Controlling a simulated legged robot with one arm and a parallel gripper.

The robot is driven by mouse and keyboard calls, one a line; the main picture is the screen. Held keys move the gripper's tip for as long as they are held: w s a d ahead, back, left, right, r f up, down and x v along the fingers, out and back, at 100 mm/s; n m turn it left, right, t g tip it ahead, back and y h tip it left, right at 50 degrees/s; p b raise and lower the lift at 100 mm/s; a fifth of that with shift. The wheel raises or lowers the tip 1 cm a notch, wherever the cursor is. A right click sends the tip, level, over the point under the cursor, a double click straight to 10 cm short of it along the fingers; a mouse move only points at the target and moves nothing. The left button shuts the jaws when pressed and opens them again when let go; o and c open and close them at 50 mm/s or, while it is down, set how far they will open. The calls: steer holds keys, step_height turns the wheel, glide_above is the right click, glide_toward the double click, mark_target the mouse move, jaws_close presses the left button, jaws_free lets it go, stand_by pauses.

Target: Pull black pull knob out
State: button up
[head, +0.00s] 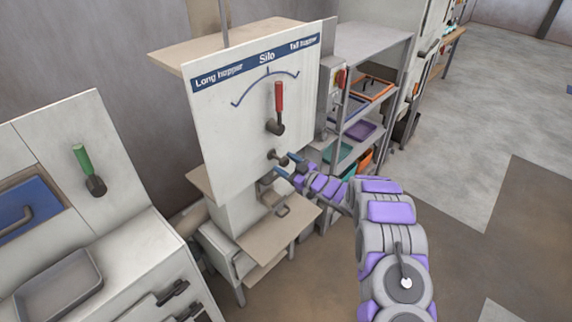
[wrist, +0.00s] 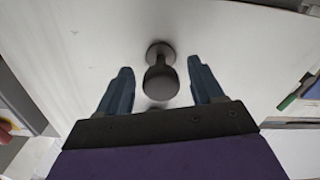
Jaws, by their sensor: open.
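The black pull knob (head: 274,156) sticks out of the lower part of the white silo panel (head: 220,120), below a red-handled lever. In the wrist view the dark round knob (wrist: 160,80) stands on a short stem from a round base plate on the panel. My gripper (head: 282,172) reaches toward it from the lower right. In the wrist view my gripper (wrist: 158,82) is open, with one blue finger on each side of the knob. Gaps show between the knob and both fingers. How deep the fingertips reach beside it is hard to tell.
The red lever (head: 279,103) points up above the knob. A tan shelf (head: 262,252) with a handle sits below the panel. A shelf rack (head: 372,50) with trays stands behind, right. A green lever (head: 84,163) is on the left panel. Open floor (head: 440,190) lies right.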

steer(key=v, duration=1.7)
steer(key=shift+p, duration=0.4)
steer(key=shift+w+d+f, duration=0.1)
steer(key=shift+w+d, duration=0.05)
steer(key=shift+d, duration=0.05)
